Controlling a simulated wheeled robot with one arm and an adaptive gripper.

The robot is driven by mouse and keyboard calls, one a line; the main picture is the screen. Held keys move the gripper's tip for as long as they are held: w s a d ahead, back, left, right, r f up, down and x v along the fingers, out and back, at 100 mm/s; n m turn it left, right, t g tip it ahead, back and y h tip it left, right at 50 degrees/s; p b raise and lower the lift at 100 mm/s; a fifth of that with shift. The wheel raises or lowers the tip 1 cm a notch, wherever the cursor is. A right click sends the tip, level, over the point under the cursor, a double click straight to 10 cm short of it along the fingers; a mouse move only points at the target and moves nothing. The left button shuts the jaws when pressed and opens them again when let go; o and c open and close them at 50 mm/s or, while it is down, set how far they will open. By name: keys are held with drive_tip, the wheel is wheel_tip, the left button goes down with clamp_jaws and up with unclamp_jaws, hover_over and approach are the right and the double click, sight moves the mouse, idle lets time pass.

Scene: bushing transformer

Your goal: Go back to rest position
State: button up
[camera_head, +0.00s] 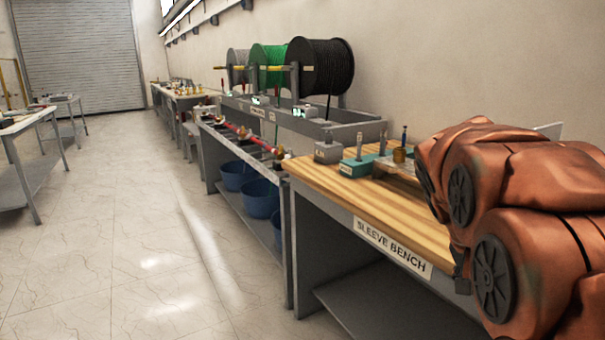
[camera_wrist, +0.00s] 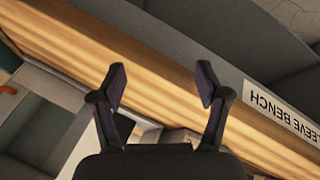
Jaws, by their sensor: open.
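My gripper (camera_wrist: 161,86) is open and empty in the wrist view. Its two dark fingers stand apart with bare wooden bench top and the bench's front edge behind them. In the head view my copper-coloured arm fills the right side in front of the sleeve bench, and the gripper cannot be made out there. The sleeve bench (camera_head: 345,204) has a wooden top and a white label reading "SLEEVE BENCH" (camera_head: 393,247); the label also shows upside down in the wrist view (camera_wrist: 281,111).
A teal block (camera_head: 357,166) with upright pins and a grey box (camera_head: 328,152) stand on the bench. Another table (camera_head: 28,123) is at left. The floor (camera_head: 130,230) between is clear.

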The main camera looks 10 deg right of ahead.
drive_tip(key=s+a+f+n+g+y, duration=0.1)
drive_tip(key=s+a+f+n+y, duration=0.15)
drive_tip(key=s+a+f, duration=0.4)
drive_tip(key=s+a+f+n+y, duration=0.1)
drive_tip(key=s+a+f+n, duration=0.2)
drive_tip(key=s+a, duration=0.6)
drive_tip(key=s+a+f+n+g+y, duration=0.1)
drive_tip(key=s+a+f+n+y, duration=0.2)
drive_tip(key=a, duration=0.7)
wheel_tip(320, 180, up, 20)
drive_tip(key=s+p, duration=0.1)
drive_tip(key=p, duration=1.8)
drive_tip(key=shift+f+t+h, duration=0.2)
drive_tip(key=shift+t+h, duration=0.2)
drive_tip(key=shift+h, duration=0.05)
drive_tip(key=shift+s, duration=0.1)
drive_tip(key=shift+c, duration=0.4)
